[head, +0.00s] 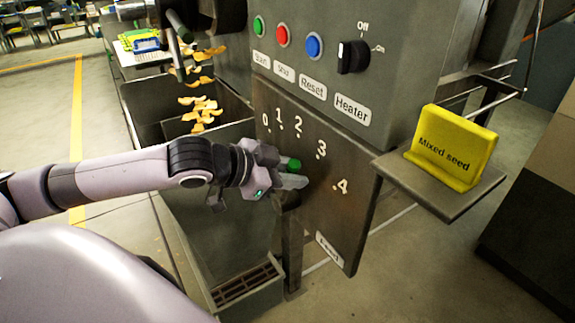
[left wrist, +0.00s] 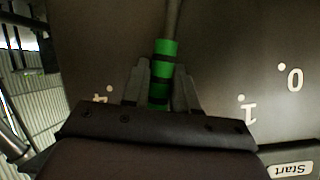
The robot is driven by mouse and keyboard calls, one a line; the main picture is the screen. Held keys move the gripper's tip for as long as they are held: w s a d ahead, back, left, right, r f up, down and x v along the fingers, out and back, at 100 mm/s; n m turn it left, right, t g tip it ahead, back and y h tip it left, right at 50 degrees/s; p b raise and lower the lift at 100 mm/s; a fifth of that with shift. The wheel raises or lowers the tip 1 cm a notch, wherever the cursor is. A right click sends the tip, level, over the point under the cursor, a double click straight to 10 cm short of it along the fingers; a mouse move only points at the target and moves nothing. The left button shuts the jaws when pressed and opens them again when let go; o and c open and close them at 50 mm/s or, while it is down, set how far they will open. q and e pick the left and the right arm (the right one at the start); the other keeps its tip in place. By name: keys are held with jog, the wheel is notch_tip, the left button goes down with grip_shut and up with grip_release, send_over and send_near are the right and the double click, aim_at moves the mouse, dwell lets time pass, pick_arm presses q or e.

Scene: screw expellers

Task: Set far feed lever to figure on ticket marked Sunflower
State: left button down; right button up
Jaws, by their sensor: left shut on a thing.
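My left gripper (head: 293,175) is shut on the green grip of a feed lever (head: 292,163), in front of a dark metal plate (head: 335,225) with the figures 0 to 4 in an arc and the label "Feed". In the left wrist view the gripper (left wrist: 162,82) has its fingers either side of the green grip (left wrist: 163,62); the rod runs up out of view. The figures 0, 1 and 4 show there upside down. The fingers partly hide the lever, so the exact figure it points at is unclear. No ticket marked Sunflower shows. My right gripper is out of view.
A yellow sign (head: 450,148) reading "Mixed seed" stands on a side shelf (head: 440,190). Above the plate is a grey panel with green, red and blue buttons and a black Heater knob (head: 353,57). A metal bin with orange-yellow pieces (head: 203,112) lies behind my left arm.

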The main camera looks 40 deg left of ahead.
pick_arm(q)
jog(key=shift+s+d+f+m, duration=0.15)
jog(key=shift+d+m, duration=0.15)
jog(key=shift+d, duration=0.1)
dwell(0.3)
jog(key=c, duration=1)
grip_release()
jog(key=shift+o, duration=0.2)
notch_tip(320, 180, up, 18)
jog(key=shift+r+p, duration=0.1)
jog(key=shift+p, duration=1.15)
jog(key=shift+r, duration=0.9)
